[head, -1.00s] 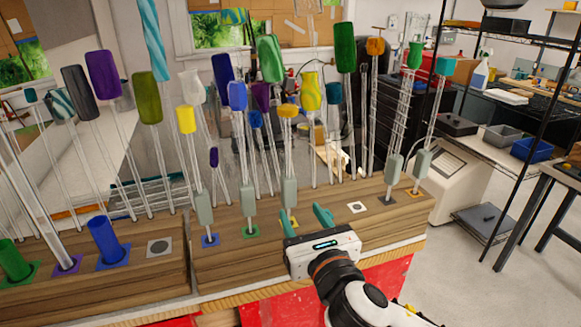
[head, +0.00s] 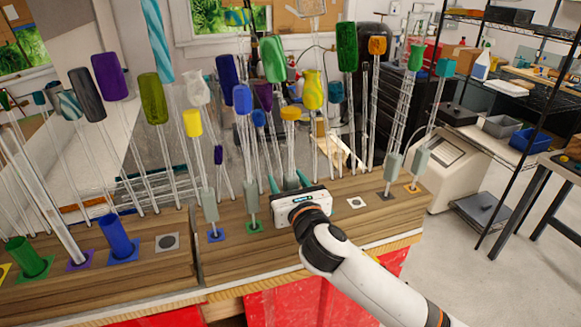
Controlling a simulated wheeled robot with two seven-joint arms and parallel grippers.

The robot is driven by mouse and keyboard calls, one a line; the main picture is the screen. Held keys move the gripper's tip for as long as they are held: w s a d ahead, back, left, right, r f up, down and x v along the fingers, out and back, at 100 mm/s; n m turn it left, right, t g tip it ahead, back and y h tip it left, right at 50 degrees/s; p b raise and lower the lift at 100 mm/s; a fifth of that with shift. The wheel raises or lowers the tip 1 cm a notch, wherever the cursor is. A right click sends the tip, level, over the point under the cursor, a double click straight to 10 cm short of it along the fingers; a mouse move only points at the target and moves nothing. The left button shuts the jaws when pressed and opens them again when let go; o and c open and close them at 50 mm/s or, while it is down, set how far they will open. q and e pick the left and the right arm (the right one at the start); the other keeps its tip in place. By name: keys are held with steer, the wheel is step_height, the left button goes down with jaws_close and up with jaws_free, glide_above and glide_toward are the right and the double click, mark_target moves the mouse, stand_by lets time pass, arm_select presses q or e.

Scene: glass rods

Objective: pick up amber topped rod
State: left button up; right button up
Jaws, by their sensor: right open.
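The amber topped rod (head: 290,114) stands upright in the middle of the wooden rack (head: 235,275), with a short golden-amber cap on a clear glass shaft. My right gripper (head: 289,183) is at the lower part of this rod. Its two green fingers are apart, one on each side of the rod's grey-green sleeve, and the gripper body hides the rod's base. I cannot tell whether the fingers touch it. My left gripper is not in view.
Close by stand a yellow-topped rod (head: 193,124), a blue-topped rod (head: 242,99) and a yellow vase-shaped top (head: 312,90). An orange-topped rod (head: 377,46) stands farther right. A bare white socket (head: 356,203) lies right of the gripper.

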steer(key=c, duration=1.1)
